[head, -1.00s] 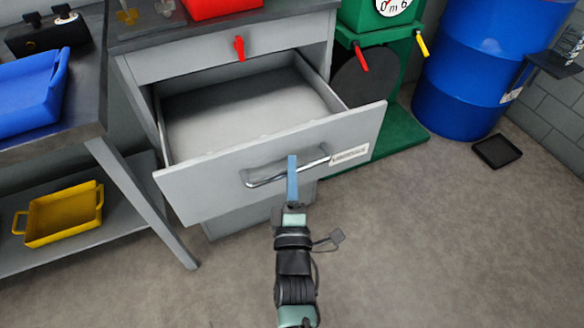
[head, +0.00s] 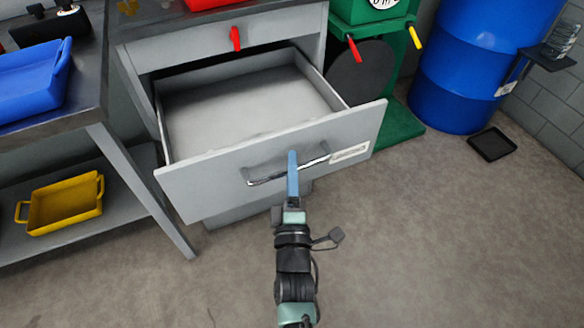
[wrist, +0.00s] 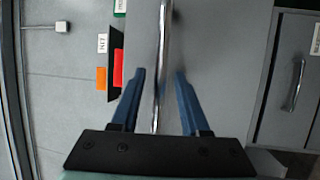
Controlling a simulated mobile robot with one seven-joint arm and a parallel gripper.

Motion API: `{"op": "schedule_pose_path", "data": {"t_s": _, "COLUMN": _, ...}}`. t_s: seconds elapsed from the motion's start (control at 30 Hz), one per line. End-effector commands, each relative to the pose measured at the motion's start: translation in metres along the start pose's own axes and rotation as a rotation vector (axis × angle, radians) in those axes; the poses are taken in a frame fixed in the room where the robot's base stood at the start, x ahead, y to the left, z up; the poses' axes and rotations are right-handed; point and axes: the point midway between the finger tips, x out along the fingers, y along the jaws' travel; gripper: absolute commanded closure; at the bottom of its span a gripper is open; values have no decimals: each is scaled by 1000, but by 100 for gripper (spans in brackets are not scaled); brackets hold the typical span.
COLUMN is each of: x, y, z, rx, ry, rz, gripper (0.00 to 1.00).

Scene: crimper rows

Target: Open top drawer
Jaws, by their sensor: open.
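The top drawer (head: 210,183) of the grey cabinet is pulled far out, and its empty inside shows in the head view. Its curved chrome handle (head: 270,181) runs across the drawer front and also shows in the wrist view (wrist: 162,60). My gripper (head: 292,158) is at the handle. In the wrist view my gripper (wrist: 160,78) has its two blue fingers apart, one on each side of the handle bar, with gaps between them and the bar. In the head view the fingers hide part of the handle.
A blue tray (head: 28,85) lies on the left bench, and a yellow tray (head: 62,208) sits on its lower shelf. A green machine (head: 398,120) and a blue drum (head: 470,70) stand at the right. The floor (head: 440,240) in front is clear.

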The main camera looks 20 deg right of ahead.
Motion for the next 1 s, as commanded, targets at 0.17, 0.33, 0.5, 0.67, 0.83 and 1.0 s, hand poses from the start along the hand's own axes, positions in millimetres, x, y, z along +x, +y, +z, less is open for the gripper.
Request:
{"op": "schedule_pose_path", "data": {"t_s": 0.17, "x": 0, "y": 0, "z": 0, "rx": 0, "ry": 0, "rz": 0, "gripper": 53}}
{"op": "schedule_pose_path", "data": {"t_s": 0.33, "x": -3, "y": 0, "z": 0, "rx": 1, "ry": -1, "rz": -1, "gripper": 53}}
{"op": "schedule_pose_path", "data": {"t_s": 0.5, "x": -21, "y": -1, "z": -1, "rx": 1, "ry": -1, "rz": -2, "gripper": 53}}
{"op": "schedule_pose_path", "data": {"t_s": 0.67, "x": -53, "y": -1, "z": -1, "rx": 1, "ry": 1, "rz": -5, "gripper": 53}}
{"op": "schedule_pose_path", "data": {"t_s": 0.83, "x": -88, "y": -1, "z": -1, "rx": 1, "ry": 0, "rz": -5, "gripper": 53}}
{"op": "schedule_pose_path", "data": {"t_s": 1.0, "x": -115, "y": 0, "z": 0, "rx": 1, "ry": 0, "rz": -3, "gripper": 53}}
